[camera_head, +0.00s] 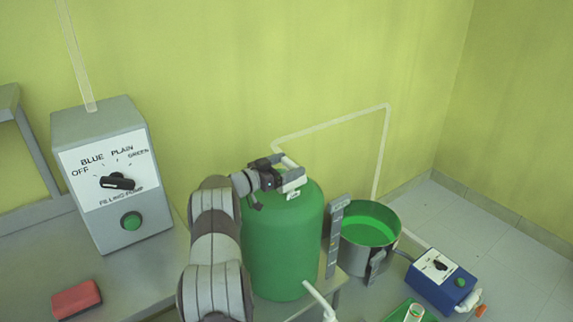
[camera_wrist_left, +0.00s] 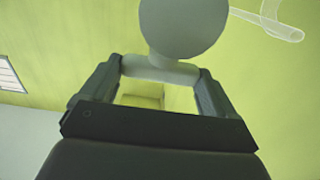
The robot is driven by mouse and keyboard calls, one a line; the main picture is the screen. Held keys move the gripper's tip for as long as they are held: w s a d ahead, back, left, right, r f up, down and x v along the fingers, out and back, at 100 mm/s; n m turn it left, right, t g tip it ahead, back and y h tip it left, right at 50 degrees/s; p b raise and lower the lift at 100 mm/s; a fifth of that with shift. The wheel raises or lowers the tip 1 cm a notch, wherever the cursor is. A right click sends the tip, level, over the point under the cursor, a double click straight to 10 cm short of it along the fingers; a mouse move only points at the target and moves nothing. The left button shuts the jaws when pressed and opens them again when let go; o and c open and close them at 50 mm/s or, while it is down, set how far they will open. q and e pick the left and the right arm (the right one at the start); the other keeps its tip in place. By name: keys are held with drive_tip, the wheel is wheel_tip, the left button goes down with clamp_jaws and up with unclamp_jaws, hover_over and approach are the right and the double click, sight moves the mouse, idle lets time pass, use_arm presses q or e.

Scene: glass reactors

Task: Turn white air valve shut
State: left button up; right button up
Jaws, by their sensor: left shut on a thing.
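The green reactor vessel (camera_head: 283,245) stands upright on the bench. My left gripper (camera_head: 291,177) is at its top, reaching in from the left, and covers much of the fittings there. In the left wrist view, a pale bar (camera_wrist_left: 160,69), seemingly the white air valve's handle, lies crosswise between the fingertips of my left gripper (camera_wrist_left: 158,76). The gripper is shut on it. A round grey-white part (camera_wrist_left: 183,27) sits just beyond the bar. The valve's exact angle cannot be told. My right gripper is not in view.
A grey filling pump box (camera_head: 115,195) with a dial stands at left, near a red block (camera_head: 76,299). A metal pot of green liquid (camera_head: 370,228) and a blue control box (camera_head: 442,279) are at right. A clear pipe (camera_head: 330,124) runs behind the vessel.

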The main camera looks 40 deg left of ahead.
use_arm(q)
drive_tip(key=shift+r, duration=0.2)
idle(0.3)
drive_tip(key=o, duration=0.8)
drive_tip(key=shift+w, duration=0.1)
drive_tip(key=v, duration=0.7)
drive_tip(key=shift+s+a+p, duration=0.15)
drive_tip(key=shift+s+p, duration=0.1)
drive_tip(key=shift+p, duration=0.1)
